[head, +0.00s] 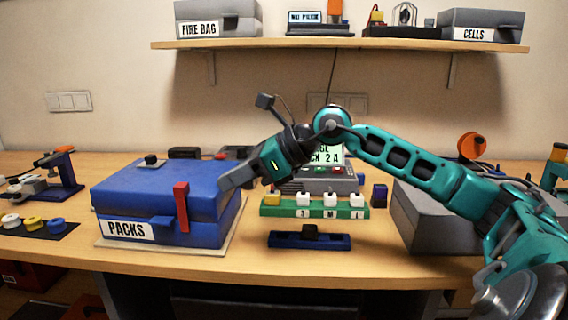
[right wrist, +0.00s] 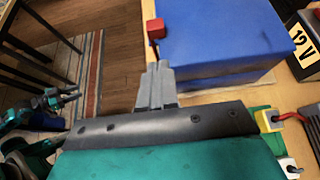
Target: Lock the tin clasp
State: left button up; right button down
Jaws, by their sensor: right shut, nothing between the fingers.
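The blue tin (head: 165,190) labelled PACKS stands with its lid down on a light board at the left of the bench. Its red clasp (head: 182,207) stands upright against the front near the right corner, its top by the lid's edge. In the right wrist view the shut fingers (right wrist: 157,72) point at the red clasp (right wrist: 155,29) at the edge of the blue tin (right wrist: 215,40). Part of my left arm shows there; its gripper (right wrist: 66,96) is too small to read.
Right of the tin are a green block strip (head: 315,208), a dark blue slider bar (head: 309,240) and a grey box (head: 430,222). The bench front below the tin is clear.

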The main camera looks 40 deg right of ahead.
jog(key=b+v, duration=0.5)
jog(key=v, duration=0.3)
jog(key=shift+a, duration=0.1)
dwell(0.7)
